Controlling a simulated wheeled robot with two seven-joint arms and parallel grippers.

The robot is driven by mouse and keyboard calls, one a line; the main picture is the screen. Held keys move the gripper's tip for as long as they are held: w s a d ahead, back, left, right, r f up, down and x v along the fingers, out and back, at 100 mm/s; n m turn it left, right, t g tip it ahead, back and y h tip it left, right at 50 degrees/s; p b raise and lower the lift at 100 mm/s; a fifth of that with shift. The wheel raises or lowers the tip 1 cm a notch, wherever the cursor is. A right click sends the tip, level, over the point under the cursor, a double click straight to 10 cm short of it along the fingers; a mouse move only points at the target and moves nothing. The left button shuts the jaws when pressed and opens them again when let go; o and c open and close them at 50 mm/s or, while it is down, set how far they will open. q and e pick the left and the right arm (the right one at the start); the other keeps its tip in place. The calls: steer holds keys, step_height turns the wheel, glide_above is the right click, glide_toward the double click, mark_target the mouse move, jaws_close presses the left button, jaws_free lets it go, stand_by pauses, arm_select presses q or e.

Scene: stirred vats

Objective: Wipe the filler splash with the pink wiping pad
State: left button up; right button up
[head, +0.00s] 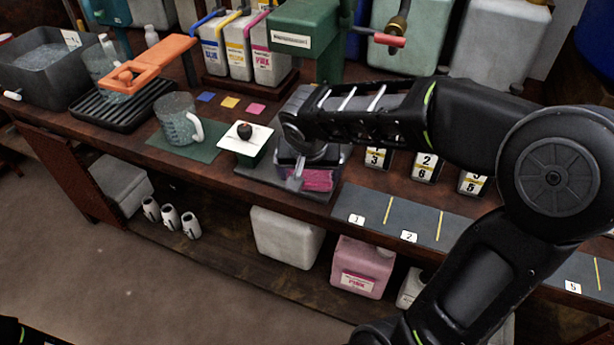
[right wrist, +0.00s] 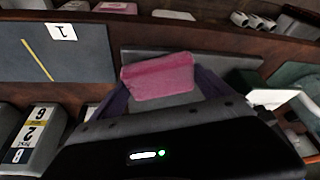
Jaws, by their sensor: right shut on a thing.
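The pink wiping pad (head: 318,180) is under my right forearm at the front edge of the bench, by the foot of the green filler (head: 305,30). It also shows in the right wrist view (right wrist: 158,76), with dark purplish sides around it. My right gripper (head: 299,172) points down at the pad and is shut on it. The arm hides most of the fingers and the bench behind them. I cannot make out the filler splash; it may be behind the arm or the pad. My left gripper is not in view.
Numbered blocks (head: 424,166) stand to the right, behind a grey marked strip (head: 420,222). Jugs stand on the lower shelf.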

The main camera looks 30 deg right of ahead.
steer(key=shift+w+d+f, duration=0.15)
steer(key=shift+w+d, duration=0.5)
steer(key=shift+d, duration=0.3)
steer(key=shift+w+d, duration=0.6)
steer(key=shift+d, duration=0.25)
steer(key=shift+w+d, duration=0.55)
steer(key=shift+d, duration=0.3)
steer(key=shift+r, duration=0.2)
steer(key=shift+r+p, duration=1.9)
steer(key=shift+r, duration=1.05)
step_height(320, 180, up, 3)
steer(key=shift+p, duration=0.8)
